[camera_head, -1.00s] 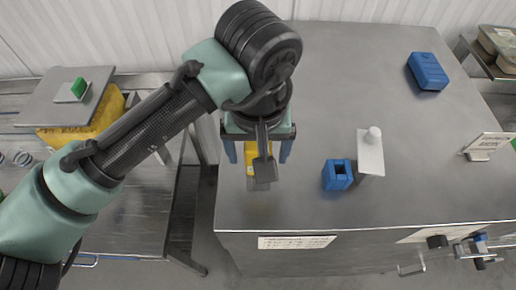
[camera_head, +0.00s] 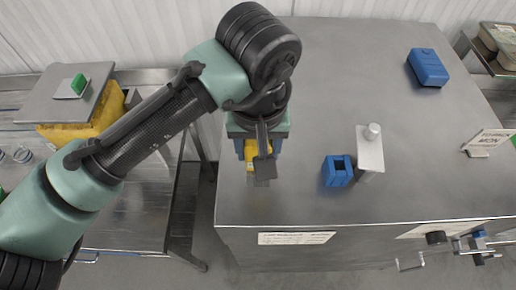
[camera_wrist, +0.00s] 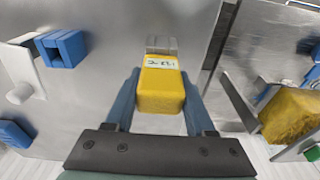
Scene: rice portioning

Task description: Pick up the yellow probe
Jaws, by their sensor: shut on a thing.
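The yellow probe (camera_head: 252,156) is at the left end of the metal counter, partly hidden by my wrist in the head view. In the wrist view the yellow probe (camera_wrist: 160,92) is a yellow block with a white handwritten label and a grey metal end pointing away from me. My gripper (camera_wrist: 160,100) has its two blue fingers on either side of the yellow body, shut on it. In the head view my gripper (camera_head: 259,152) points down over the counter's left edge area. I cannot tell whether the probe is clear of the surface.
A blue holder (camera_head: 338,172) with a square opening stands right of my gripper, beside a white dispenser (camera_head: 370,150). A blue box (camera_head: 428,68) lies at the back right. A small sign (camera_head: 488,142) stands at the right. The counter's middle (camera_head: 330,75) is clear.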

